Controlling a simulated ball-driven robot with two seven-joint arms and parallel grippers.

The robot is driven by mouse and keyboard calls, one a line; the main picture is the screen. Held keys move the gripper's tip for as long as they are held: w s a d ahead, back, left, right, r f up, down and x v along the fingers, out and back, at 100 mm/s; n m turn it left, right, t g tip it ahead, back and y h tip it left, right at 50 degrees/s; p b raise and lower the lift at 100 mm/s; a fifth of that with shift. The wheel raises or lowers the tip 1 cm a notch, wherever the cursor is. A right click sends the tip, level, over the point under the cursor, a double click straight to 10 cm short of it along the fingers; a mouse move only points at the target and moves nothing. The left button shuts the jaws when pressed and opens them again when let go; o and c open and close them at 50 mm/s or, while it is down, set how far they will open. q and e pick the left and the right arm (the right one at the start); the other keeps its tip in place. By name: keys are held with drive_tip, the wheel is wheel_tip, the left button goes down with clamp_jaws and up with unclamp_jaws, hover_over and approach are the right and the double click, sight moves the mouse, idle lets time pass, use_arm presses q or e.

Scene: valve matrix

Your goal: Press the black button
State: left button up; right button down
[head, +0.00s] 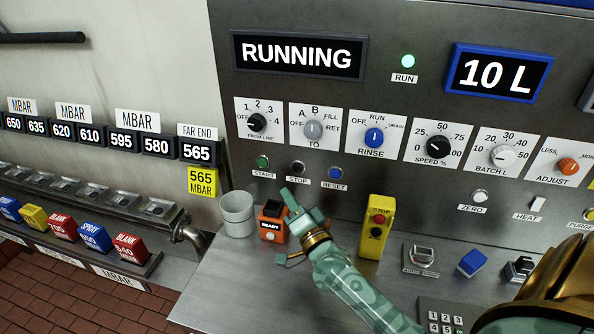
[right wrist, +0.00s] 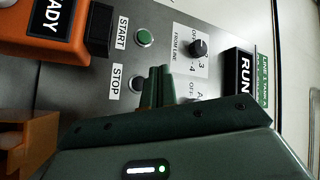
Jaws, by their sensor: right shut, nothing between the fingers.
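An orange box marked READY (head: 271,226) stands on the steel desk with a black button (head: 272,207) on its top. In the right wrist view the box (right wrist: 45,25) and its black top (right wrist: 100,28) lie at the upper left. My right gripper (head: 288,195) is shut and empty, just right of the black button in the head view; whether it touches cannot be told. In the right wrist view its fingertips (right wrist: 160,80) appear in front of the panel, beside the dark STOP button (right wrist: 137,85). My left gripper is not in view.
A grey cup (head: 238,214) stands left of the orange box. A yellow STOP control box (head: 377,226) stands to the right. Behind are the START (head: 262,162), STOP (head: 298,167) and RESET (head: 335,172) buttons. The front left of the steel desk (head: 235,285) is clear.

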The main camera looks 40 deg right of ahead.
sight(293, 167)
drive_tip(key=shift+w+d+b, duration=0.7)
drive_tip(key=shift+w+d, duration=0.5)
drive_tip(key=shift+d, duration=0.2)
drive_tip(key=shift+w+d+b, duration=0.7)
drive_tip(key=shift+w+d, duration=0.45)
drive_tip(key=shift+d, duration=0.2)
drive_tip(key=shift+w+d, duration=0.25)
drive_tip(key=shift+d, duration=0.05)
drive_tip(key=shift+w+d, duration=0.25)
drive_tip(key=shift+d, duration=0.1)
idle(0.7)
drive_tip(key=shift+a, duration=0.1)
idle(0.3)
drive_tip(key=shift+s+a+p, duration=0.5)
drive_tip(key=shift+s+a, duration=0.05)
